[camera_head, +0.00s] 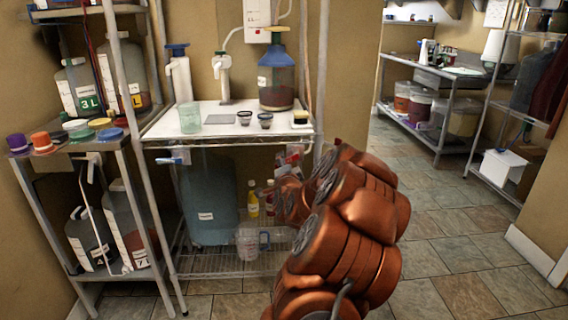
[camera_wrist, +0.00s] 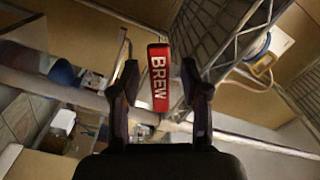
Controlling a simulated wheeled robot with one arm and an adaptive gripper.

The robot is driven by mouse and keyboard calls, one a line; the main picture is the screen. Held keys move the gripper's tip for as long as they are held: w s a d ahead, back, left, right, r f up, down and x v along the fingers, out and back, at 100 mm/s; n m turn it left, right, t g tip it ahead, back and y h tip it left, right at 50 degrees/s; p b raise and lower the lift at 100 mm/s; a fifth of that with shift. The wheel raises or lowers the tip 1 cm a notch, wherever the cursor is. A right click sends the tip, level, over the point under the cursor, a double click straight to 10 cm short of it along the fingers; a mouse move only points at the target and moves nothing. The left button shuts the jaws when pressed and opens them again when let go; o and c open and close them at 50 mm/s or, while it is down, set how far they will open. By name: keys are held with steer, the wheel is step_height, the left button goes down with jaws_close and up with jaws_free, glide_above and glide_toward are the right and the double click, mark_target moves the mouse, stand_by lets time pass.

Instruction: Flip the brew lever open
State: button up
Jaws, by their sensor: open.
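The brew lever (camera_wrist: 158,72) is a red bar with white letters reading BREW. In the wrist view it lies lengthwise between the two fingers of my gripper (camera_wrist: 160,88), with a gap visible on its left and a narrower one on its right. My gripper is open and holds nothing. In the head view my copper-coloured arm covers most of the gripper area. Small red and white shapes show at the arm's far end, but I cannot tell which of them is the lever.
A wire-shelf rack (camera_head: 160,130) with a white top carries a blue-capped jug (camera_head: 277,80) and a clear cup (camera_head: 190,117). Tiled floor (camera_head: 440,220) is clear at right.

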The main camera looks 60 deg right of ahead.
steer(key=shift+w+d, duration=0.5)
steer(key=shift+d, duration=0.05)
steer(key=shift+c, duration=0.3)
